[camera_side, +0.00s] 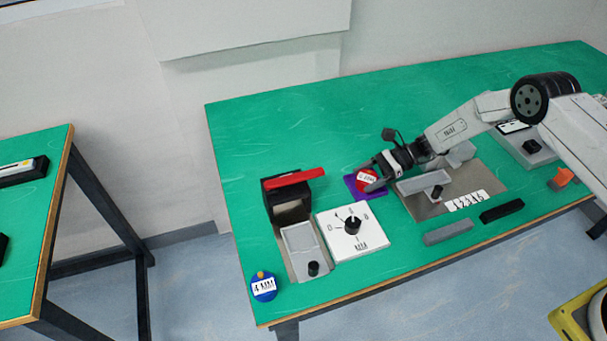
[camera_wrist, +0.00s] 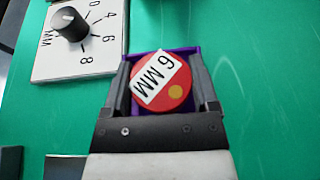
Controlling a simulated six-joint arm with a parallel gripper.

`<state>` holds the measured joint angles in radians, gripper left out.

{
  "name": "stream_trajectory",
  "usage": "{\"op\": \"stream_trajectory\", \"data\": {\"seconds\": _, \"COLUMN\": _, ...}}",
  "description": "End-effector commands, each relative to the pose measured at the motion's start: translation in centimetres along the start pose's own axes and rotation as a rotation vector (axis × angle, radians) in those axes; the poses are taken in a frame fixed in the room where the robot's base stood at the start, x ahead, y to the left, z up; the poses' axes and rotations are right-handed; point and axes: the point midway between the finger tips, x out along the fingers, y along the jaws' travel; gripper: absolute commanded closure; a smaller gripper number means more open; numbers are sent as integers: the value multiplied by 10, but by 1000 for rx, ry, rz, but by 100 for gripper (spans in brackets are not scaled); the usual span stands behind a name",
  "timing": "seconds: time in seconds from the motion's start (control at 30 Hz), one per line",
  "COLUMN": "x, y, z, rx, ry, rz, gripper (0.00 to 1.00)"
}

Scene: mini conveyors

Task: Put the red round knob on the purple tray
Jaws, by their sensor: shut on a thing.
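The red round knob (camera_wrist: 174,92) carries a white "6 MM" label and a yellow dot. My gripper (camera_wrist: 163,88) is shut on it, one finger on each side. The purple tray (camera_wrist: 190,52) shows behind and around the knob in the wrist view, mostly hidden. In the side view the knob (camera_side: 366,179) is between my gripper's fingers (camera_side: 370,183), over the purple tray (camera_side: 352,186). I cannot tell whether the knob touches the tray's floor.
A white dial plate (camera_side: 345,247) with a black knob lies in front. A black stand with a red bar (camera_side: 294,177) is to the left. A blue round knob (camera_side: 264,287) lies near the left corner. Grey (camera_side: 449,232) and black (camera_side: 502,211) blocks lie near the front edge.

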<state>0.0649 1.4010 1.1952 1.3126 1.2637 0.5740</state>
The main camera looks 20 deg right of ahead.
Motion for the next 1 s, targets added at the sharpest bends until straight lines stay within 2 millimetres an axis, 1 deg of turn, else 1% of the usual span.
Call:
{"op": "stream_trajectory", "data": {"seconds": 0.33, "x": 1, "y": 0, "z": -3, "rx": 1, "ry": 0, "rz": 0, "gripper": 93}}
{"op": "stream_trajectory", "data": {"seconds": 0.37, "x": 1, "y": 0, "z": -3, "rx": 1, "ry": 0, "rz": 0, "gripper": 20}}
{"op": "stream_trajectory", "data": {"seconds": 0.4, "x": 1, "y": 0, "z": -3, "rx": 1, "ry": 0, "rz": 0, "gripper": 8}}
{"op": "stream_trajectory", "data": {"seconds": 0.43, "x": 1, "y": 0, "z": -3, "rx": 0, "ry": 0, "rz": 0, "gripper": 0}}
{"op": "stream_trajectory", "data": {"seconds": 0.83, "x": 0, "y": 0, "z": 0, "rx": -1, "ry": 0, "rz": 0, "gripper": 0}}
{"op": "stream_trajectory", "data": {"seconds": 1.0, "x": -13, "y": -1, "z": 0, "rx": 0, "ry": 0, "rz": -2, "gripper": 0}}
